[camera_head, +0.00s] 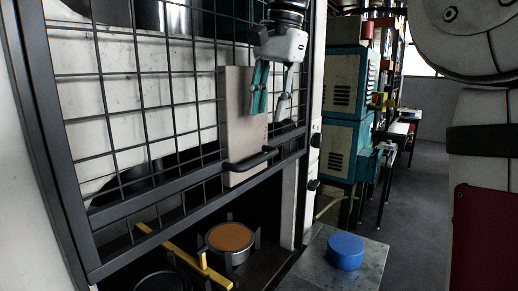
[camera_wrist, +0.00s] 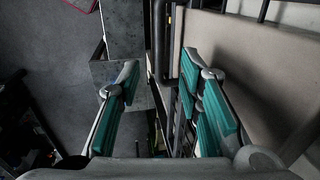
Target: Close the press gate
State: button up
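The press gate (camera_head: 160,196) is a dark framed wire mesh on the left of the head view, with an open gap below its bottom bar. A beige plate (camera_head: 240,125) is on the gate. A black bar handle (camera_head: 250,162) sits at the plate's lower end. My gripper (camera_head: 268,114) points down in front of the gate, above the handle and apart from it. Its teal-padded fingers are spread with nothing between them. In the wrist view the open fingers (camera_wrist: 160,66) show with the beige plate (camera_wrist: 255,65) on the right.
Below the gate are a round pot with an orange-brown top (camera_head: 230,240) and a yellow bar (camera_head: 180,252). A blue round block (camera_head: 345,251) stands on a grey surface (camera_head: 318,270) at the right. Teal cabinets (camera_head: 345,95) stand behind. Floor (camera_head: 425,190) shows free at the right.

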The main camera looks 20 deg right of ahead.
aim_at(260, 157)
jog(key=f, duration=0.3)
jog(key=w+f+p, duration=0.1)
jog(key=f, duration=0.2)
jog(key=a+f, duration=0.1)
jog(key=f, duration=0.2)
jog(key=shift+w+a+f, duration=0.1)
jog(key=shift+w+f, duration=0.15)
jog(key=shift+f, duration=0.15)
grip_shut()
